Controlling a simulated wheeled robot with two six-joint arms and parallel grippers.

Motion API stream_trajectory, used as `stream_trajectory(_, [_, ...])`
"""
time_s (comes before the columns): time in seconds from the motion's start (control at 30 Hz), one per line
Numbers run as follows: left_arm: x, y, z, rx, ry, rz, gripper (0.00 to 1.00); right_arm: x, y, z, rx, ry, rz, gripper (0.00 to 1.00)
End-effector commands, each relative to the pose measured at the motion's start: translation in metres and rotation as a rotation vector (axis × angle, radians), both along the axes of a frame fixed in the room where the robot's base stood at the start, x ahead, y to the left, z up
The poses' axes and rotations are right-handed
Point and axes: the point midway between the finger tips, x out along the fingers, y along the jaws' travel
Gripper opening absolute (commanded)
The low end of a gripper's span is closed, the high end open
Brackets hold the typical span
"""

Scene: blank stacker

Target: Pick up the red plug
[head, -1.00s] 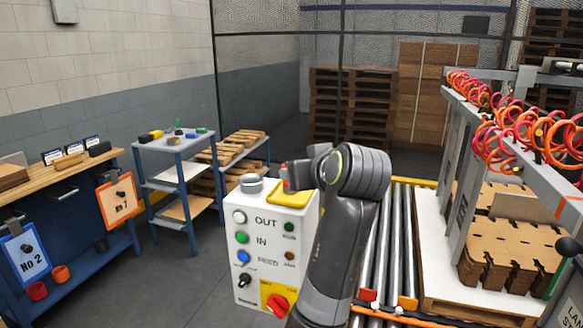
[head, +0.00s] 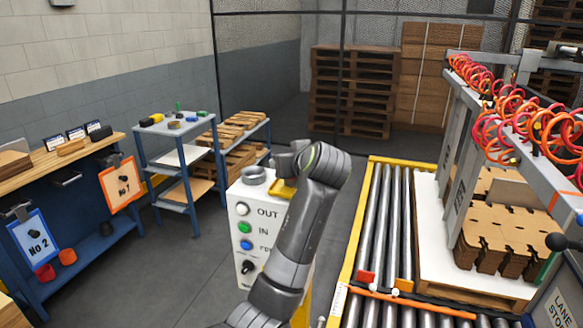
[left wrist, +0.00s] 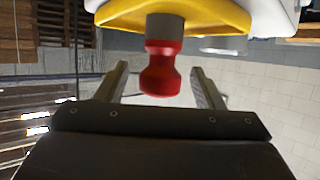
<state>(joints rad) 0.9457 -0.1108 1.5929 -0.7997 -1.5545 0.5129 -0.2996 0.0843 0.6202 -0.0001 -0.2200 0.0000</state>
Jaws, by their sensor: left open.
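The red plug (left wrist: 161,72) shows in the left wrist view, with a grey section joining it to the yellow tray (left wrist: 185,18). My left gripper (left wrist: 160,68) is open, with one finger on each side of the plug and a visible gap on both sides. In the head view, my left arm reaches over the white control box (head: 242,218). The yellow tray shows only in part on the box top (head: 281,189), and my arm hides the plug there. My right gripper is in neither view.
A grey ring-shaped piece (head: 254,175) sits on the box top, left of my arm. A roller conveyor (head: 385,215) runs to the right, beside stacked cardboard (head: 508,232). A blue cart (head: 178,135) stands behind left, and a workbench (head: 75,155) is at far left.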

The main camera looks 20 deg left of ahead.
Motion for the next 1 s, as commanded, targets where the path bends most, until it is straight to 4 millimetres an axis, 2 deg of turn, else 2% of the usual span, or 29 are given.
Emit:
stream_trajectory(0.07, [0.000, 0.000, 0.000, 0.000, 0.000, 0.000, 0.59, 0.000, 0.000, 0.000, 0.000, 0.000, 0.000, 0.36])
stream_trajectory(0.4, [0.000, 0.000, 0.000, 0.000, 0.000, 0.000, 0.14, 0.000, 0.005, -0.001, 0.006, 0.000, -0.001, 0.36])
stream_trajectory(0.43, [0.000, 0.000, 0.001, 0.001, -0.001, 0.000, 0.12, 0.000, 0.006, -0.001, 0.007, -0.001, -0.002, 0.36])
stream_trajectory(0.63, [0.000, 0.000, 0.001, 0.001, -0.001, 0.000, 0.12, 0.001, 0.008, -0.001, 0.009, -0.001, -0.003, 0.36])
stream_trajectory(0.77, [0.000, 0.000, 0.009, 0.002, -0.002, 0.001, 0.12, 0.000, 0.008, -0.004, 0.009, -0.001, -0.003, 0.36])
stream_trajectory(1.0, [0.000, 0.000, 0.050, 0.003, -0.007, 0.002, 0.12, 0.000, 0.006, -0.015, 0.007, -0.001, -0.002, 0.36])
